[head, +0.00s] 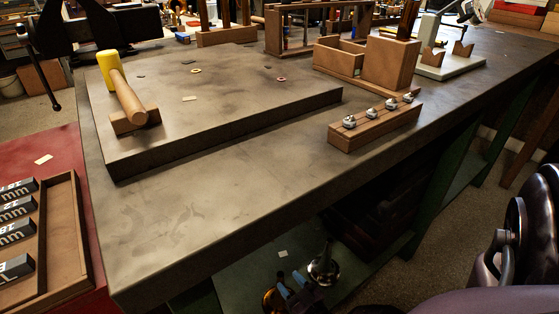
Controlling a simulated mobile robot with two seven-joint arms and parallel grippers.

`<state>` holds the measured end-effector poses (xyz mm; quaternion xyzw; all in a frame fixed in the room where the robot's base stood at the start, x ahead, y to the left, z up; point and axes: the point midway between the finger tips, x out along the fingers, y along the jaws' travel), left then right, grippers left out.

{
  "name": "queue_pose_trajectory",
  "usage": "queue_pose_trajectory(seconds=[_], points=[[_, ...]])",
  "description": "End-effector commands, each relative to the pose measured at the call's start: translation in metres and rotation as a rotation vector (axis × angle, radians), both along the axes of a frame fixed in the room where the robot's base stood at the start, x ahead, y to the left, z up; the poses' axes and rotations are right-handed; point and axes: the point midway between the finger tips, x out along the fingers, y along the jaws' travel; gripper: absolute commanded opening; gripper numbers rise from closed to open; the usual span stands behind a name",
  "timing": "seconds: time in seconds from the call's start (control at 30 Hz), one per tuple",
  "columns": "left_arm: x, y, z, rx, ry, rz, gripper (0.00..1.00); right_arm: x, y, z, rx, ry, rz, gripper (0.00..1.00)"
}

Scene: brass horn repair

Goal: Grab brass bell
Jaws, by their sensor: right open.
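A shiny flared bell shape (323,267) with a narrow upright neck stands just right of the fingers. A rounded amber-brass piece (273,299) shows just left of them, partly cut off by the frame. I cannot tell which of the two is the brass bell, or whether the gripper touches either. My left gripper is not in view.
The workbench (210,225) overhangs the green shelf (235,285). On it are a raised slab (230,100), a yellow-headed mallet (125,95) and a wooden block (375,125) with small metal parts. A wooden tray (75,230) is at left. The bench's front strip is clear.

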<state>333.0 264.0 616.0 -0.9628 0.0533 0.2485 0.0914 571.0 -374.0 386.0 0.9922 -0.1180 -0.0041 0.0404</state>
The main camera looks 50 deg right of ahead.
Motion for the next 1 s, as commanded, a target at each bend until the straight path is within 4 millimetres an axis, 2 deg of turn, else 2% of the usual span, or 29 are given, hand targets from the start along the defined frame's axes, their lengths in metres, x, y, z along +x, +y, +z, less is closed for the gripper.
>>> queue_pose_trajectory(seconds=[0.1, 0.3, 0.6, 0.9, 1.0], points=[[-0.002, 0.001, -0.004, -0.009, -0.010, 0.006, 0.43, 0.017, 0.000, -0.002, 0.002, 0.003, 0.003, 0.47], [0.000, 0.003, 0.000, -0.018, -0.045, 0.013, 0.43, 0.037, -0.005, 0.000, 0.000, 0.001, 0.002, 0.47], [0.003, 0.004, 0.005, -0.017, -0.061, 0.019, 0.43, 0.040, -0.006, 0.001, 0.001, 0.000, 0.001, 0.46], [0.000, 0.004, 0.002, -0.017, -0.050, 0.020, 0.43, 0.040, -0.006, 0.001, 0.000, 0.000, 0.001, 0.00], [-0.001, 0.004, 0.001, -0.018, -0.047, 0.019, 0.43, 0.040, -0.006, 0.001, 0.000, 0.000, 0.001, 0.00]])
